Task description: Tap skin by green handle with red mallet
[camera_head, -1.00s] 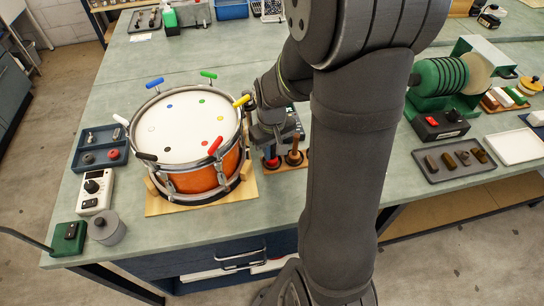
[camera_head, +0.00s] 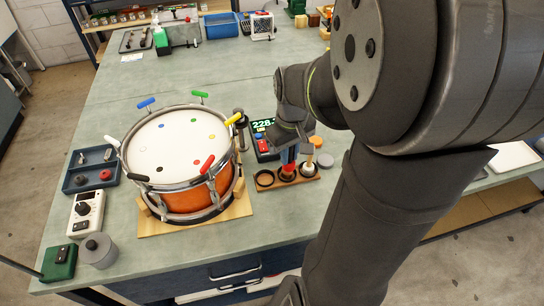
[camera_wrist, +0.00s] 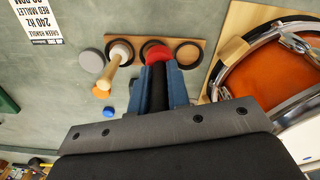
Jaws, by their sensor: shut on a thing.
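The drum (camera_head: 205,193) stands on a wooden board at the left, its white skin (camera_head: 172,150) marked with small coloured dots. The green handle (camera_head: 199,95) is at the rim's far side, between the blue handle (camera_head: 146,103) and the yellow handle (camera_head: 233,118). My gripper (camera_head: 288,153) is right of the drum over the mallet stand (camera_head: 276,184). It is shut on the red mallet (camera_head: 289,168), whose red head (camera_wrist: 155,51) shows just beyond the blue fingers (camera_wrist: 160,85) in the wrist view. The head is at the stand's middle ring; I cannot tell whether it is clear of it.
A pale wooden-handled mallet (camera_wrist: 113,66) stands beside the red one. A display reading about 228 (camera_head: 263,126) is behind the stand. A printed card (camera_wrist: 36,20) names green handle and red mallet. A blue tray (camera_head: 90,170) lies left of the drum.

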